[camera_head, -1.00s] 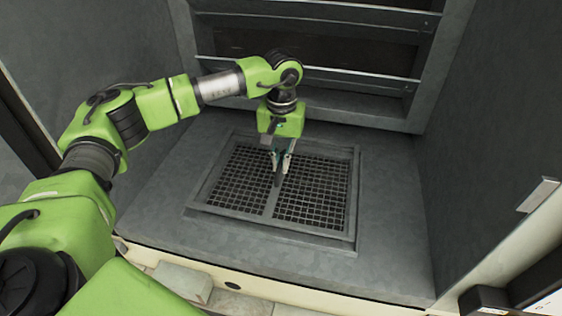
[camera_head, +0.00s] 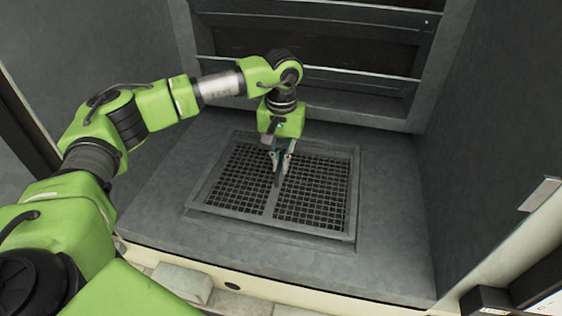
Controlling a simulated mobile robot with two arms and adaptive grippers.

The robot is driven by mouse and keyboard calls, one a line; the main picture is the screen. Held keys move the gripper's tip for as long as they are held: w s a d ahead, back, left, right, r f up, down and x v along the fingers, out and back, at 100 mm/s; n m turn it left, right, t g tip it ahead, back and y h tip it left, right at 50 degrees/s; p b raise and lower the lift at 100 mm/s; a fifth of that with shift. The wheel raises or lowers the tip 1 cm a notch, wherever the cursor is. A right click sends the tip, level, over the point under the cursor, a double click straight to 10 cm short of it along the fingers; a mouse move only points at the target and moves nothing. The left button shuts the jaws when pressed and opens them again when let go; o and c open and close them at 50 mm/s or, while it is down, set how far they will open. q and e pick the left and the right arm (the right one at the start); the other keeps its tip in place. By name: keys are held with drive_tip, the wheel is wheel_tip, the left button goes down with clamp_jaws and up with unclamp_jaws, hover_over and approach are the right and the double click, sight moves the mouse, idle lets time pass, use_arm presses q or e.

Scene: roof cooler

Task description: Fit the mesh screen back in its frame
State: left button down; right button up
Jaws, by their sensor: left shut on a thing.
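The mesh screen (camera_head: 312,194) is a grey rectangular panel with two dark grid halves and a bar between them. It lies about flat over the frame (camera_head: 357,215), a slightly larger rectangular outline in the grey floor of the cooler. I cannot tell whether the screen sits fully down inside the frame. My left gripper (camera_head: 278,172) points down at the middle of the screen and is shut on its centre bar. The fingers hide part of that bar. My right gripper is not in view.
Grey walls (camera_head: 492,130) stand on the left and right of the cooler floor. Metal cross rails (camera_head: 360,76) run along the back. A pale front ledge (camera_head: 300,292) borders the floor. Bare floor (camera_head: 395,215) surrounds the frame.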

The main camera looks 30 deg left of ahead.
use_arm(q)
drive_tip(key=shift+f, duration=0.2)
drive_tip(key=shift+f+b, duration=1.15)
drive_tip(key=shift+b, duration=0.05)
drive_tip(key=shift+f, duration=0.1)
drive_tip(key=shift+f, duration=0.15)
drive_tip(key=c, duration=1.7)
unclamp_jaws()
